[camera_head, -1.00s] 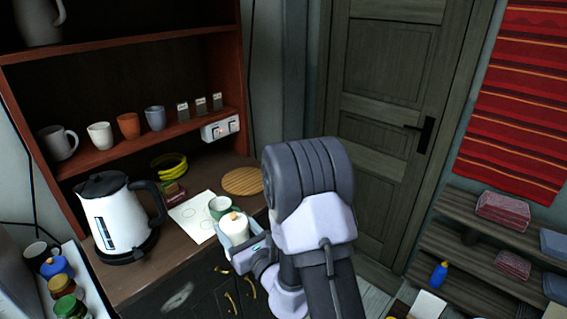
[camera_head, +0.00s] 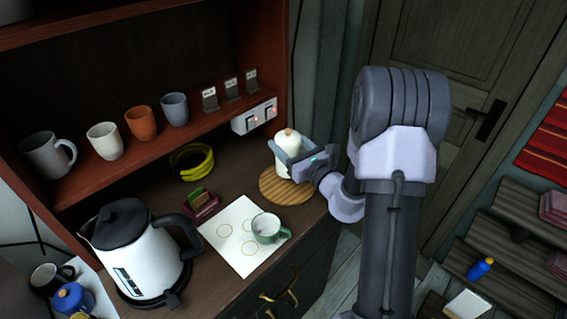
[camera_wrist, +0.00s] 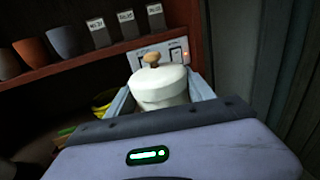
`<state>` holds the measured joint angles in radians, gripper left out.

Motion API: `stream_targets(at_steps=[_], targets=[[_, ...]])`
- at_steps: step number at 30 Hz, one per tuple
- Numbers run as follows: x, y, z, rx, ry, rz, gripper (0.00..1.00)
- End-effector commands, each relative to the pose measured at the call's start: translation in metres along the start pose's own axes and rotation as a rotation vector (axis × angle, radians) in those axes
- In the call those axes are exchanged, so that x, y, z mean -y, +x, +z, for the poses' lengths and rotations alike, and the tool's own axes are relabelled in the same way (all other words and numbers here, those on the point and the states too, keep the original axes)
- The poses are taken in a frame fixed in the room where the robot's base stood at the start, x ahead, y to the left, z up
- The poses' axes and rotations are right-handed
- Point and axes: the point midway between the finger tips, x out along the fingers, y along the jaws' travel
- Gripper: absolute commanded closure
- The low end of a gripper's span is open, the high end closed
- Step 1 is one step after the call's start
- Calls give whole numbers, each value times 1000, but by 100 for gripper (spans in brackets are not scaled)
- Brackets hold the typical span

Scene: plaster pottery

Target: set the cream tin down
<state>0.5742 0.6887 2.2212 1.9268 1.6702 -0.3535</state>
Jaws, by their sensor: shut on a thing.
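The cream tin (camera_head: 288,158) is a white, lidded jar with a tan knob. My gripper (camera_head: 290,152) is shut on it, one finger on each side. In the head view the tin is upright at the round wooden board (camera_head: 287,191) on the counter.
A green cup (camera_head: 268,229) stands on a white sheet with rings (camera_head: 222,235). A kettle (camera_head: 130,250) is at the left. A switch panel (camera_head: 254,117) and shelf of cups (camera_head: 141,123) are behind.

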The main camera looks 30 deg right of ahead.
Motion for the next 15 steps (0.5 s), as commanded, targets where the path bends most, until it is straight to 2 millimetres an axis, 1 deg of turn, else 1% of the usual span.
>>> stream_targets(at_steps=[1, 5, 7, 9, 15], targets=[[0, 0, -9, 1, 1, 0, 100], [0, 0, -29, 1, 1, 1, 100], [0, 0, -44, 0, 0, 0, 100], [0, 0, -47, 2, 0, 0, 100], [0, 0, -45, 3, -1, 0, 100]])
